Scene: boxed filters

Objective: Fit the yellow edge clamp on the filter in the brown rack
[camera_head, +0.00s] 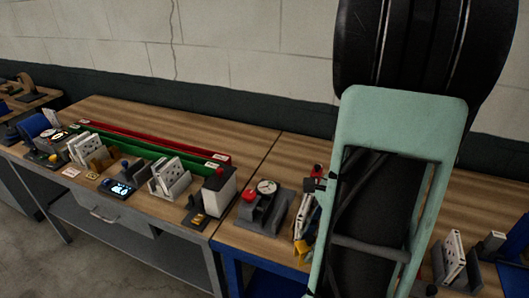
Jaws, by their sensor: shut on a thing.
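A brown holder (103,161), which looks like the brown rack, stands on the left bench beside white filters (84,149). It is small in view, and I cannot tell how a filter sits in it. A small yellow piece (301,249) shows at the left edge of my arm, low beside a partly covered white panel (302,213). I cannot tell whether it is the yellow edge clamp. My mint and black arm fills the right of the view. My gripper and anything in it are not visible.
A second filter group stands in a pale rack (171,180). Green (140,147) and red (160,141) rails lie behind. A white box with a red top (217,192) and a grey gauge stand (264,209) are near the bench joint. Another rack (454,258) stands right. Bare wood lies behind the rails.

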